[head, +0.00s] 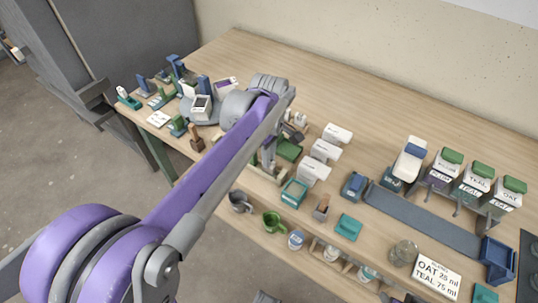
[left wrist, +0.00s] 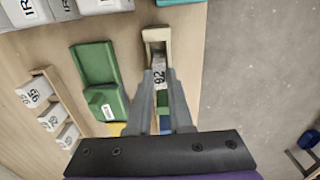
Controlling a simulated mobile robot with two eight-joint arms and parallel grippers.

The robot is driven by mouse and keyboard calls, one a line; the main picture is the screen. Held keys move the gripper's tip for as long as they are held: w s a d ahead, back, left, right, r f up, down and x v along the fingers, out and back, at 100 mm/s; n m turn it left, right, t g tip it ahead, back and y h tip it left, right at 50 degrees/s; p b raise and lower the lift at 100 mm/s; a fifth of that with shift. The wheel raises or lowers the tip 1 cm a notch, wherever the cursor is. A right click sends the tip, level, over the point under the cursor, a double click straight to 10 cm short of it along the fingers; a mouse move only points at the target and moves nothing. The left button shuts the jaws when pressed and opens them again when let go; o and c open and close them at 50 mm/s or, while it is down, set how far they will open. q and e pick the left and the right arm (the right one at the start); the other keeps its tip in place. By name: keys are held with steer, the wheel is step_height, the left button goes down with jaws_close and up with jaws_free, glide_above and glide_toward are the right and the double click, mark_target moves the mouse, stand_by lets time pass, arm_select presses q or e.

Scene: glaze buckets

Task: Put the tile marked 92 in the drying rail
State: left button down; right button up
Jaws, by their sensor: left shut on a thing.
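The tile marked 92 (left wrist: 159,74) is white with a dark number, and it sits between the fingertips of my left gripper (left wrist: 160,82), which is shut on it. A pale wooden rail (left wrist: 156,35) shows just beyond the fingertips, at the table's front edge; whether the tile touches it I cannot tell. In the head view my left gripper (head: 268,163) points down by this rail, partly behind my arm. Another wooden rail (left wrist: 64,98) at the left of the wrist view holds several white numbered tiles. My right gripper is not clearly visible.
A green block (left wrist: 97,80) stands close beside the fingers. White labelled boxes (head: 325,151) stand to the right, a teal box (head: 294,192) nearer the front. Cups, including a green mug (head: 272,224), line the front edge. The table's back is clear.

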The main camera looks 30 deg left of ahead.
arm_select(q)
steer(key=shift+f, duration=0.1)
steer(key=c, duration=0.7)
jaws_free()
steer(key=shift+c, duration=0.2)
step_height(320, 180, up, 7)
steer(key=p, duration=0.5)
